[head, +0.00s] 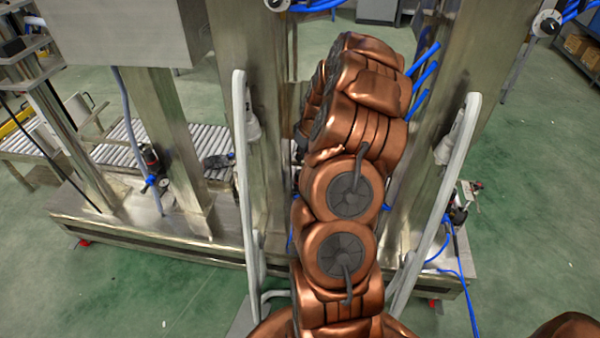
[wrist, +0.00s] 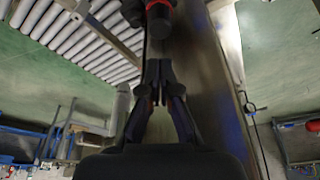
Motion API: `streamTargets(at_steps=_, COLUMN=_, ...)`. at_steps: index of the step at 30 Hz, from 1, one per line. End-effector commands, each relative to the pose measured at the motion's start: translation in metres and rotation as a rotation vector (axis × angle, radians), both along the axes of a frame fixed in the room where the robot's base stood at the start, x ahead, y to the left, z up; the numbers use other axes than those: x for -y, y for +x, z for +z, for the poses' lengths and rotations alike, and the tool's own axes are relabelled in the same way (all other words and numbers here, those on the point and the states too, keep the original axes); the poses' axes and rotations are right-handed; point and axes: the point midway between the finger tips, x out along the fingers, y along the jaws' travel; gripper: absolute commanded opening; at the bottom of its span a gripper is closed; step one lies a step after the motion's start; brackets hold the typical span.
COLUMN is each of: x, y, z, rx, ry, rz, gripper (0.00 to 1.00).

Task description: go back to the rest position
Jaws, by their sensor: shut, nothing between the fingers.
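My gripper (wrist: 158,103) shows in the wrist view as two dark fingers that meet at the tips. It is shut and holds nothing. A broad metal post stands close beside and behind the fingers in this view; I cannot tell whether they touch it. In the head view my copper-coloured arm reaches up and away through the middle, between two steel posts. My gripper is hidden there behind the arm.
A steel post (head: 430,130) stands right of my arm and another (head: 170,130) stands to the left. A roller conveyor (head: 120,140) lies at the left; rollers also show in the wrist view (wrist: 75,35). Blue hoses (head: 468,290) hang at the right. Green floor (head: 540,200) is open at the right.

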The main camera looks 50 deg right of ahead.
Motion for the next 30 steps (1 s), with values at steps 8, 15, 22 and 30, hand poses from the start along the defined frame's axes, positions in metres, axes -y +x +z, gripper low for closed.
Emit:
streamTargets(at_steps=8, x=-0.0004, y=-0.0003, z=0.0100, rx=-0.001, ry=0.001, rz=0.001, gripper=0.00)
streamTargets(at_steps=15, x=-0.0001, y=-0.0002, z=0.0099, rx=-0.001, ry=0.000, rz=0.001, gripper=0.00)
streamTargets(at_steps=22, x=-0.0001, y=-0.0002, z=0.0099, rx=0.000, ry=0.000, rz=0.001, gripper=0.00)
streamTargets(at_steps=30, x=-0.0009, y=0.0002, z=0.0099, rx=0.000, ry=-0.001, rz=0.002, gripper=0.00)
